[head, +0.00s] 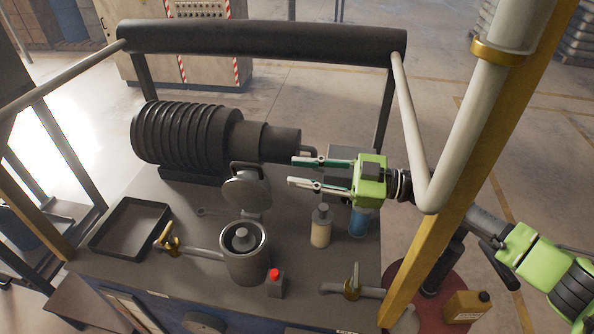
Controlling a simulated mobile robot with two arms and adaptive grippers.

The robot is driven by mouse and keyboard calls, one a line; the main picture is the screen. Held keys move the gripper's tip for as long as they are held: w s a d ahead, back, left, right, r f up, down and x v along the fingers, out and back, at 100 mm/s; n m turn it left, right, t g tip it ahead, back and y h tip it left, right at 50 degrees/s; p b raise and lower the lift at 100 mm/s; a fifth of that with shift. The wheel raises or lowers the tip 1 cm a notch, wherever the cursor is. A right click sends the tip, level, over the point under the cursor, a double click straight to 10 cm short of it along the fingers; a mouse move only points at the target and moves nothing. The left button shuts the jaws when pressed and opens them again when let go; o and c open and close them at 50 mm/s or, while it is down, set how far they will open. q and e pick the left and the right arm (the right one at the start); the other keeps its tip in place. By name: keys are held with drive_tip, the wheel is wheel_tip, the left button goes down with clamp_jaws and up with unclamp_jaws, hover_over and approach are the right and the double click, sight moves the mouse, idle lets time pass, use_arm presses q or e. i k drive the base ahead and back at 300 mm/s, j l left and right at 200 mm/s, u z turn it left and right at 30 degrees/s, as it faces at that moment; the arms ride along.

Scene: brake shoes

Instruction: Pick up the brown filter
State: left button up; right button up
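A small tan cylinder with a grey top (320,228) stands upright on the dark bench. It is the brownest filter-like thing on the bench, though I cannot tell for sure that it is the filter. A blue cylinder (359,222) stands just to its right, partly hidden at the top. My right gripper (297,172), with a green body, comes in from the right and points left. Its two fingers are apart with nothing held between them. In the picture it lies above the tan cylinder, apart from it. My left gripper is not in view.
The bench holds a black tray (131,228), a ribbed dark cylinder (185,135), an open-lidded metal pot (245,262) and a red-button box (275,283). A dark rail (262,40) and yellow post (455,160) bound the space.

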sight(244, 243)
drive_tip(key=l, duration=0.5)
drive_tip(key=k+l, duration=0.15)
drive_tip(key=l, duration=0.8)
drive_tip(key=k, duration=0.05)
